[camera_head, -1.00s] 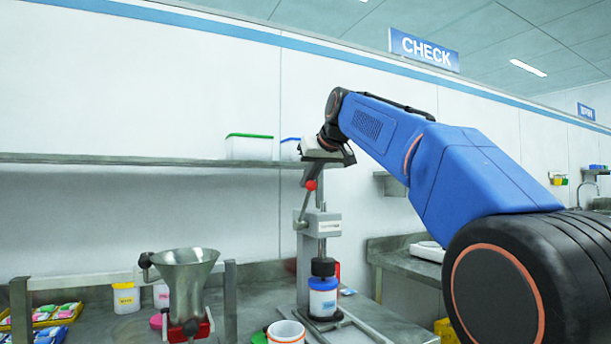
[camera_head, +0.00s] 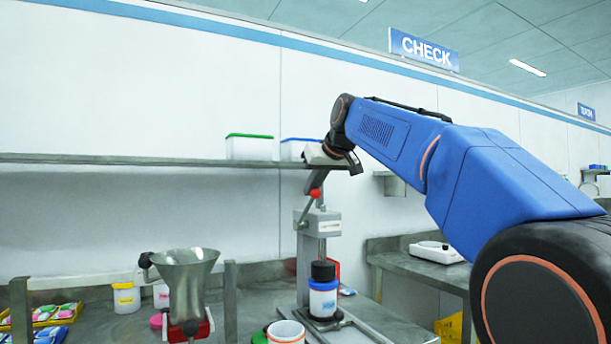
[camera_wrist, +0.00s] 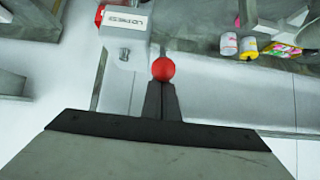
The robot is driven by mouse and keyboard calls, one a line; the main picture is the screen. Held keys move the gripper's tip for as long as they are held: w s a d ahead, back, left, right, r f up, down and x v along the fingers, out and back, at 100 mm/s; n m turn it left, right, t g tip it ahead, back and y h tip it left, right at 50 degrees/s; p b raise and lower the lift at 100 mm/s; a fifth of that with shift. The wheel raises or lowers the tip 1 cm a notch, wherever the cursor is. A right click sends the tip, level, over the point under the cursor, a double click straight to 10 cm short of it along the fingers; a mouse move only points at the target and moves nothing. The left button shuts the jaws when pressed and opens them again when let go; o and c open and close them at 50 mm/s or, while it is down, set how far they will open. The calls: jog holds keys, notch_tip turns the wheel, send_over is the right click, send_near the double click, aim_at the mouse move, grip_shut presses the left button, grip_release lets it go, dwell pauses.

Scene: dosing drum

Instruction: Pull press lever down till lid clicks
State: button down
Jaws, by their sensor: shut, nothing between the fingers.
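The press (camera_head: 318,225) stands on the bench, its lever topped by a red ball knob (camera_head: 315,193). The lever is tilted up, its knob to the upper right of its pivot. My gripper (camera_head: 317,182) is just above the knob, pointing down. In the wrist view, the red knob (camera_wrist: 163,69) shows right at the tips of my shut fingers (camera_wrist: 162,88). The fingers hold nothing; I cannot tell whether they touch the knob.
A steel shelf (camera_head: 120,159) runs behind, with a green-rimmed tub (camera_head: 249,147) near my wrist. A metal funnel (camera_head: 185,280) stands left of the press. An orange-rimmed white cup (camera_head: 286,332) stands in front. A side bench (camera_head: 420,266) is to the right.

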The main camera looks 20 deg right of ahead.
aim_at(318, 197)
jog(key=shift+s+f, duration=0.3)
jog(key=shift+f, duration=0.05)
jog(key=shift+s+f, duration=0.75)
jog(key=shift+f, duration=0.35)
jog(key=shift+s+f, duration=0.2)
jog(key=shift+f, duration=0.2)
